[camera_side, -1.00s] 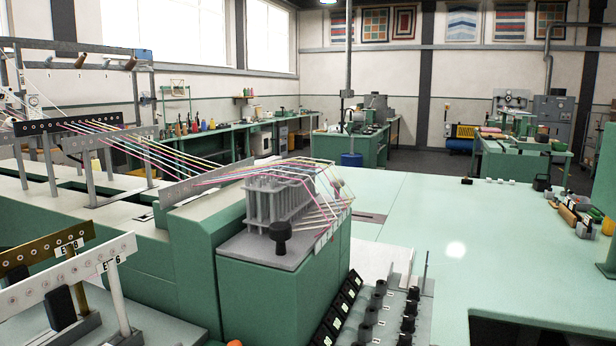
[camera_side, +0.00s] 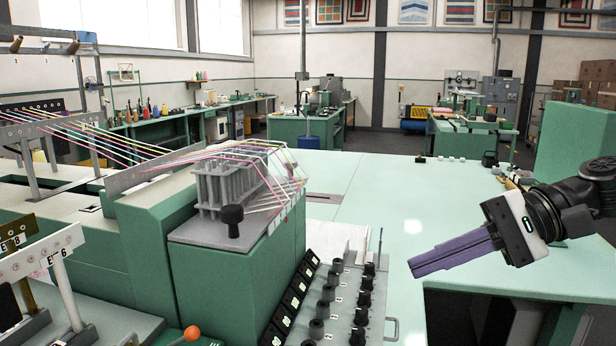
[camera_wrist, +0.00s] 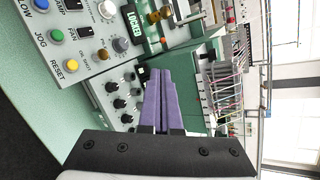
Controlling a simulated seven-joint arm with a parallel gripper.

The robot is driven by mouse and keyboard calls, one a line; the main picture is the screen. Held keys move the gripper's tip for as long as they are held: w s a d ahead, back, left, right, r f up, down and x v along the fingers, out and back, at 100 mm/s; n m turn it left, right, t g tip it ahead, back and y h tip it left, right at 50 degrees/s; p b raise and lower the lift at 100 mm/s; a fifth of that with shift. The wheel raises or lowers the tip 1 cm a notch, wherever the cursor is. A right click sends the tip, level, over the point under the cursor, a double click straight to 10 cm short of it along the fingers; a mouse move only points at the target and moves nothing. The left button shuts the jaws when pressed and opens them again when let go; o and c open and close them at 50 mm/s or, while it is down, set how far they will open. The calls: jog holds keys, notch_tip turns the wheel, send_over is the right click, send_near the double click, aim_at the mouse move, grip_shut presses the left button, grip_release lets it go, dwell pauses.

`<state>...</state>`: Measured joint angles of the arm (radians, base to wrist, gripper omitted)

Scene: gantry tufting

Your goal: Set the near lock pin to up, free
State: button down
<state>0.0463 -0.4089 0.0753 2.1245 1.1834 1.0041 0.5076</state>
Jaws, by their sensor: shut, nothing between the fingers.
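A black knob on a short stem (camera_side: 232,214) stands upright on the grey plate (camera_side: 205,233) at the near end of the green machine head. It looks like the near lock pin, but I cannot tell whether it is up or down. My gripper (camera_side: 411,268) has purple fingers, shut and empty. It is over the pale green table, well right of the knob. The shut fingers also show in the wrist view (camera_wrist: 161,73), pointing toward the machine.
Grey tubes (camera_side: 228,187) and colored yarns stand behind the black knob. A panel with rows of black knobs (camera_side: 338,300) lies between the head and my gripper. An orange-ball lever (camera_side: 191,333) is at the bottom. The table (camera_side: 340,190) behind is mostly clear.

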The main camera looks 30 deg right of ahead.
jog(key=w+d+r+m+t+y, duration=0.1)
jog(key=w+r+m+t+y, duration=0.15)
jog(key=w+m, duration=0.45)
jog(key=w+d+r+m+t+y, duration=0.1)
jog(key=w+d+r+m+t, duration=0.2)
jog(key=w, duration=0.7)
jog(key=w+d+f+m+t+h, duration=0.1)
jog(key=w+d+f+m, duration=0.2)
jog(key=w, duration=0.3)
jog(key=w+d+f+m+t+h, duration=0.2)
jog(key=w+d+f+m, duration=0.1)
jog(key=w, duration=0.4)
jog(key=shift+d+f+m, duration=0.3)
jog(key=shift+d+f, duration=0.05)
jog(key=shift+f, duration=0.35)
jog(key=x, duration=1)
jog(key=shift+r, duration=0.1)
